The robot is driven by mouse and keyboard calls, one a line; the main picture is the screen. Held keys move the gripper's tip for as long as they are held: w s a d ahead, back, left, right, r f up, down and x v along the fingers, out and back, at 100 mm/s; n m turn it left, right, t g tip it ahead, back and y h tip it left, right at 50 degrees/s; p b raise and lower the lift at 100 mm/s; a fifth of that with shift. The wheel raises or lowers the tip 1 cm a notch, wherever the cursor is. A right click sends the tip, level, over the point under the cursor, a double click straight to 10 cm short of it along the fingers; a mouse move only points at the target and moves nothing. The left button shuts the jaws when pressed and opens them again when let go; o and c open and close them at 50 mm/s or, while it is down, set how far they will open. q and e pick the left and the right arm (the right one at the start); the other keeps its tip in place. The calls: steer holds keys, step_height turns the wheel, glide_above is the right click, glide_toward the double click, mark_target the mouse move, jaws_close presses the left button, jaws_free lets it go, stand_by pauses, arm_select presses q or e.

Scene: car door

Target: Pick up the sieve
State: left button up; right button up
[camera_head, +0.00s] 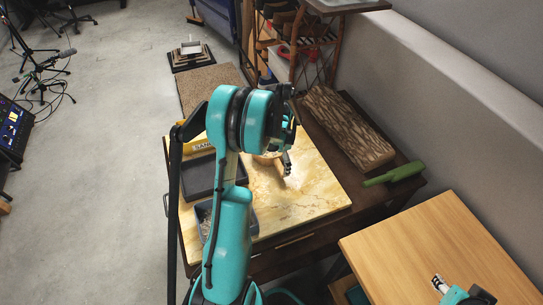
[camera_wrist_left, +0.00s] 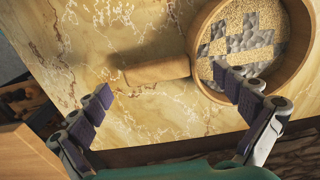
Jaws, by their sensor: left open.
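The sieve (camera_wrist_left: 302,62) has a round wooden frame and a light wooden handle (camera_wrist_left: 155,72). It sits on a yellow marbled tabletop (camera_wrist_left: 120,120). Granular tan material and grey pebbles show inside its frame. In the left wrist view my left gripper (camera_wrist_left: 163,84) is open, its fingertips on either side of the handle and apart from it. In the head view the left gripper (camera_head: 287,163) hangs over the tabletop, and my arm hides most of the sieve. My right gripper (camera_head: 439,284) shows only in small part at the lower right, over a wooden table.
A bark-textured wood block (camera_head: 345,125) and a green object (camera_head: 394,174) lie to the right on the dark table. Dark trays (camera_head: 200,178) and a yellow box (camera_head: 198,143) stand at the left. A shelf rack (camera_head: 300,45) stands behind. The wooden table (camera_head: 420,245) is at the lower right.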

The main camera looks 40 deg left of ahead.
mark_target(280, 166)
arm_select(q)
step_height(280, 166, down, 4)
steer(key=shift+r+b, duration=0.25)
steer(key=shift+b, duration=0.25)
steer(key=shift+r, duration=0.15)
steer(key=c, duration=1.5)
steer(key=shift+c, duration=0.2)
